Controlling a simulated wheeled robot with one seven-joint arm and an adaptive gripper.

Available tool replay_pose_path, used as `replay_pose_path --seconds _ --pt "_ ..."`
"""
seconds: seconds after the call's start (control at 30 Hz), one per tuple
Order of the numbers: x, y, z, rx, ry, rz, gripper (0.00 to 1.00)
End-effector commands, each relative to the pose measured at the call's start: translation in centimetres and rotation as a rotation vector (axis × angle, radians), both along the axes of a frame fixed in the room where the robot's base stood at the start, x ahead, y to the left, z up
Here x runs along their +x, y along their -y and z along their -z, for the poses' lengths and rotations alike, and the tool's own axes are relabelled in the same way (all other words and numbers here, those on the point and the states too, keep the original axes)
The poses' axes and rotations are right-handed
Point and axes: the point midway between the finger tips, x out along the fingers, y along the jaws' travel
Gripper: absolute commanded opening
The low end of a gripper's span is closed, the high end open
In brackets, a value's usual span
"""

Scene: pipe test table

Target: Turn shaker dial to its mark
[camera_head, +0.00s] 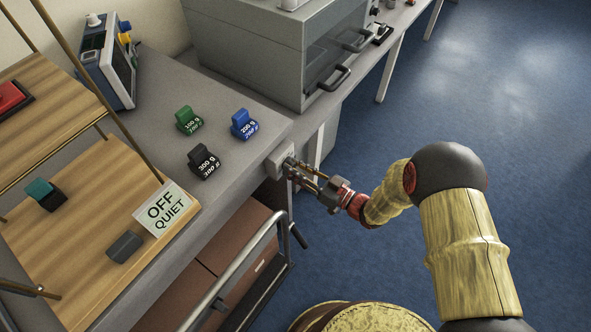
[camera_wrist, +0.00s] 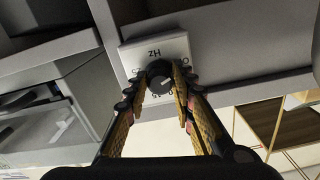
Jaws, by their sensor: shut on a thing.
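The shaker dial (camera_wrist: 160,84) is a dark round knob with a pale pointer line on a white panel (camera_wrist: 138,57) marked "Hz" and numbers. In the wrist view the panel's lettering appears upside down, and my fingers hide some of the marks. My gripper (camera_wrist: 161,82) is shut on the dial, one finger on each side. In the head view my gripper (camera_head: 288,168) reaches in from the right to the small white panel (camera_head: 276,160) on the table's front edge. The dial itself is mostly hidden there.
Green (camera_head: 188,120), blue (camera_head: 243,124) and black (camera_head: 204,161) weights stand on the tabletop near the panel. An "OFF QUIET" sign (camera_head: 166,208) lies on a wooden shelf at left. A curved metal rail (camera_head: 240,262) is below the table edge. Blue floor (camera_head: 500,110) is open at right.

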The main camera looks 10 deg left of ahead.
Motion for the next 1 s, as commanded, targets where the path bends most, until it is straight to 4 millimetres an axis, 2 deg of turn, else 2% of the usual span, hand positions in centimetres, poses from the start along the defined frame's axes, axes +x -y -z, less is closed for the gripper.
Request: replay_pose_path --seconds 0.37,0.4,0.7,1.0 --pt "-0.20 0.02 0.36 -0.006 -0.004 -0.001 0.00" --pt "-0.21 0.02 0.37 -0.006 -0.004 -0.001 0.26" --pt "-0.08 0.01 0.16 -0.003 0.001 -0.001 0.43" --pt "-0.05 0.08 0.08 -0.003 0.001 0.000 0.43"
